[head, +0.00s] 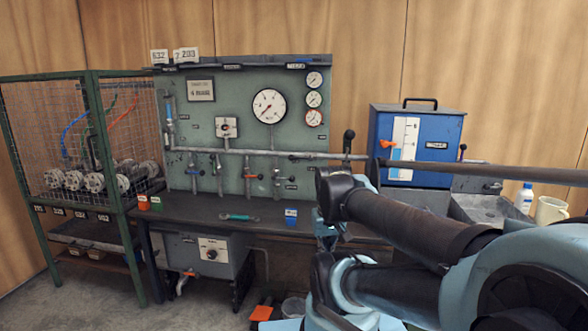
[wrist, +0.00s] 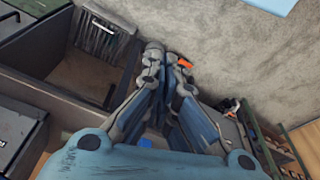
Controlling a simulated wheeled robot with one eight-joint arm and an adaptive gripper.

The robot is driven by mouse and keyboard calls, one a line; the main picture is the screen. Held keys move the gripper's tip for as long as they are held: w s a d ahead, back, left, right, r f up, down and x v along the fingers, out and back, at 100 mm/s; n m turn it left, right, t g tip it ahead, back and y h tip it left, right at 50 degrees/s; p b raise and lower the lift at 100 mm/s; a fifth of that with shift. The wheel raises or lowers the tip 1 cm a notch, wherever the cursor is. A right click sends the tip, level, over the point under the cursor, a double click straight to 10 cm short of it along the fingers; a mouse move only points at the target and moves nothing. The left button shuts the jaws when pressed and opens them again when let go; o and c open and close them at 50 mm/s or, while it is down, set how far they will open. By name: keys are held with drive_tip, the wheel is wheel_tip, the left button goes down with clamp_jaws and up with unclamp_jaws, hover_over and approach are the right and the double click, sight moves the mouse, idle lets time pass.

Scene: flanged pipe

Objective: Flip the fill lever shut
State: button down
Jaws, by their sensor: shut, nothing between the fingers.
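My gripper (wrist: 163,56) is shut and empty in the wrist view, its fingertips close together. An orange piece (wrist: 184,63) shows just right of the fingertips; I cannot tell whether they touch it or what it belongs to. In the head view, my arm covers the right foreground, and the fingers cannot be made out. No lever is clearly marked as the fill lever.
The green gauge panel (head: 235,95) carries pipes and small valves above the dark bench (head: 190,216). A mesh cage (head: 75,110) stands left. A mug (head: 551,210) and bottle (head: 524,198) are right.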

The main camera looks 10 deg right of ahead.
drive_tip(key=w+d+r+n+t+h, duration=0.2)
drive_tip(key=w+r+n+h, duration=0.15)
drive_tip(key=w+n, duration=0.65)
drive_tip(key=w+d+r+n+t+h, duration=0.15)
drive_tip(key=w+r+n, duration=0.45)
drive_tip(key=w, duration=0.7)
drive_tip(key=w+a+n+t+h, duration=0.1)
drive_tip(key=w+a+n, duration=0.3)
drive_tip(key=w+n, duration=0.6)
drive_tip(key=w+a+n+t+h, duration=0.1)
drive_tip(key=w+a+n+t, duration=0.3)
drive_tip(key=w+n, duration=0.6)
drive_tip(key=w, duration=0.3)
drive_tip(key=shift+w+a+h, duration=0.2)
drive_tip(key=shift+w+h, duration=0.05)
drive_tip(key=shift+h, duration=0.05)
